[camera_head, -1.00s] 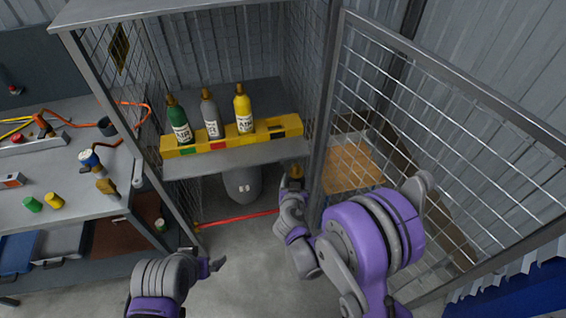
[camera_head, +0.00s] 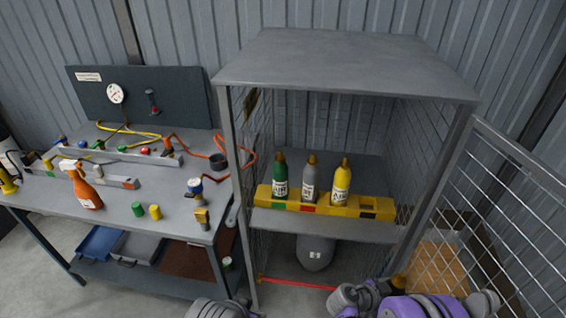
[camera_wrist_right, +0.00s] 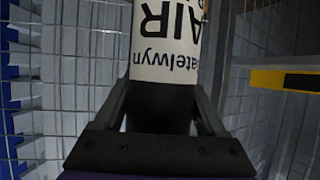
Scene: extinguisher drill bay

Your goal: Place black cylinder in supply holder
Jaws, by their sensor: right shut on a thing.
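My right gripper (camera_wrist_right: 163,112) is shut on the black cylinder (camera_wrist_right: 160,98), which has a white AIR label in the right wrist view. In the head view only the cylinder's brass top (camera_head: 398,282) shows clearly, below and right of the cage shelf, by the open door. The supply holder (camera_head: 262,194) is a yellow rail on the cage shelf. Green (camera_head: 280,180), grey (camera_head: 310,183) and yellow (camera_head: 342,183) cylinders stand upright in it. Its right end (camera_head: 375,205) is empty. Only part of my left arm shows at the bottom edge; its gripper is out of view.
The mesh cage door (camera_head: 500,200) stands open at the right. A cage post (camera_head: 435,180) is between the door and the shelf. A large grey tank (camera_head: 315,252) sits under the shelf, behind a red floor strip (camera_head: 300,283). A cluttered workbench (camera_head: 115,215) is at left.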

